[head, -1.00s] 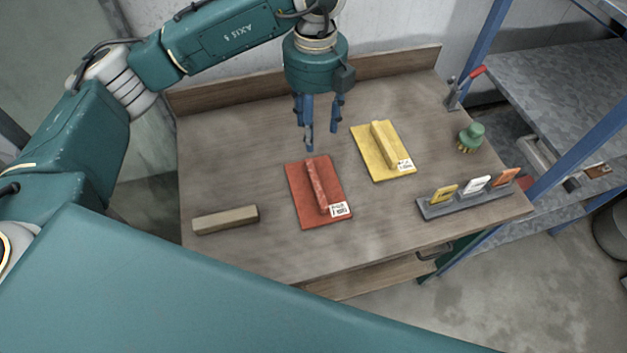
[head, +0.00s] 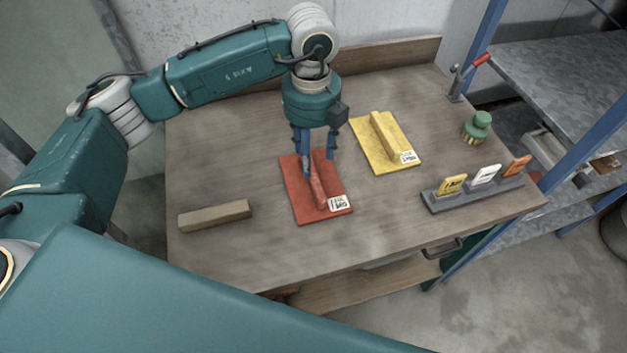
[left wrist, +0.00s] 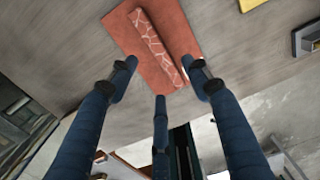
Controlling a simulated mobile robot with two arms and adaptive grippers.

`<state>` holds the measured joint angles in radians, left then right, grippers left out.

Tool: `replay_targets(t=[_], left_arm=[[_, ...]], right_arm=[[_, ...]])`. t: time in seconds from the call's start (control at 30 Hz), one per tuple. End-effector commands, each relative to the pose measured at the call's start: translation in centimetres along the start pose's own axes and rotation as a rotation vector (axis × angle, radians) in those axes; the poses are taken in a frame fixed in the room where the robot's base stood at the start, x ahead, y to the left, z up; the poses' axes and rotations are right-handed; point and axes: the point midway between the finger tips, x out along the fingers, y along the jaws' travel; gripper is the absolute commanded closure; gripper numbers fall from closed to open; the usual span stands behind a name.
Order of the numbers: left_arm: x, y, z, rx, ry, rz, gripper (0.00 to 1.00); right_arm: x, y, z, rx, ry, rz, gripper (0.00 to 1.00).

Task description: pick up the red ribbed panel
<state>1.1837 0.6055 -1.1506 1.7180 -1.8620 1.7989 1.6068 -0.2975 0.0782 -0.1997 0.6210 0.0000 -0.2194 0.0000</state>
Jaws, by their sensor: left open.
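The red ribbed panel (head: 333,203) lies flat on the wooden workbench, with one raised rib along its middle and a white label at its near end. In the left wrist view the red panel (left wrist: 178,30) is ahead of the fingers, and its rib shows a pale cracked pattern. My left gripper (head: 318,168) is open and empty, pointing down over the far part of the panel. Its spread fingers also show in the left wrist view (left wrist: 160,85), on either side of the rib's line. Whether the fingertips touch the panel is unclear. My right gripper is out of view.
A yellow ribbed panel (head: 368,150) lies to the right of the red one. A wooden block (head: 214,215) lies to the left. A grey holder (head: 480,195) with coloured cards and a green brush (head: 477,127) stand at right. The bench (head: 260,250) is clear in front.

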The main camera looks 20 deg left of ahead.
Motion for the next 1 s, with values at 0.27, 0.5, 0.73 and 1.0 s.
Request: replay_targets(t=[0.27, 0.5, 0.73, 1.0], left_arm=[[2.3, 0.1, 0.1, -0.001, 0.001, 0.002, 0.51], [5.8, 0.2, 0.6, -0.001, 0.002, 0.002, 0.51], [7.1, 0.1, 0.7, 0.001, -0.001, 0.000, 0.51], [7.1, 0.1, 0.6, 0.001, -0.001, -0.001, 0.79]], right_arm=[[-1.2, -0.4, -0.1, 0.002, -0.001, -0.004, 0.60], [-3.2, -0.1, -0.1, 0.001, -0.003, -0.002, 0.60], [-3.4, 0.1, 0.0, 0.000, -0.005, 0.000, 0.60], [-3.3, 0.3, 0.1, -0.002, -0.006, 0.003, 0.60]])
